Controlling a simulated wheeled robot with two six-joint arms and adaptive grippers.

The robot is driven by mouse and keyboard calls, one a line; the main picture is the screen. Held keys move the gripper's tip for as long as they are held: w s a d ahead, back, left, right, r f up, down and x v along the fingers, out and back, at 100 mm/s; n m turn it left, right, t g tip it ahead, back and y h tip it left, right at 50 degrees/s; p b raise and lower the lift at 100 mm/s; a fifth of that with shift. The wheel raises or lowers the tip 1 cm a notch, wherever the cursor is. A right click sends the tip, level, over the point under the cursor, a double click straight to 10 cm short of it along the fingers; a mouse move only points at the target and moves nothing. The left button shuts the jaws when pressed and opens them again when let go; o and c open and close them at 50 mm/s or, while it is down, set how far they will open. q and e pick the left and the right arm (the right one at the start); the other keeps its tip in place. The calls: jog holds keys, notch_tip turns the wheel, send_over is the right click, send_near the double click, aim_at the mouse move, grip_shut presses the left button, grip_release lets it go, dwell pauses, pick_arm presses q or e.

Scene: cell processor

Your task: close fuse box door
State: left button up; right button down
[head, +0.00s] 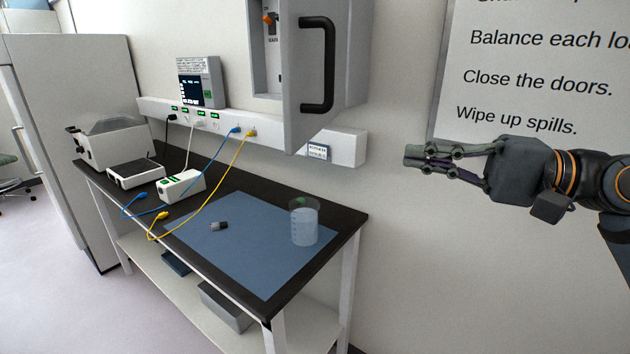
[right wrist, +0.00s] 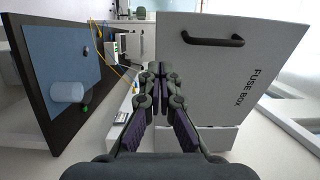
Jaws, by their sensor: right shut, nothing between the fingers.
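The fuse box (head: 262,75) is on the wall above the bench, its inside with an orange switch (head: 268,20) partly showing. Its grey door (head: 300,110) stands open, swung out from the wall, with a black handle (head: 318,66) on its outer face. In the right wrist view the door (right wrist: 225,85) shows its "FUSE BOX" lettering and the handle (right wrist: 212,41). My right gripper (head: 412,155) is shut and empty, right of and lower than the door in the head view, apart from the handle. It also shows in the right wrist view (right wrist: 160,72). My left gripper is not in view.
A black bench (head: 350,222) below holds a blue mat (head: 225,245), a beaker (head: 304,225) and several devices. Blue and yellow cables hang from a wall rail (head: 340,146). A sign (head: 530,60) is on the wall at right. The air around my right gripper looks clear.

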jog(key=s+a+g, duration=0.1)
jog(key=s, duration=0.1)
jog(key=p, duration=0.8)
send_near(296, 148)
jog(key=x, duration=0.5)
jog(key=shift+a+r, duration=0.1)
jog(key=shift+a, duration=0.15)
jog(key=shift+w+a, duration=0.25)
jog(key=shift+a, duration=0.4)
jog(key=shift+a, duration=0.1)
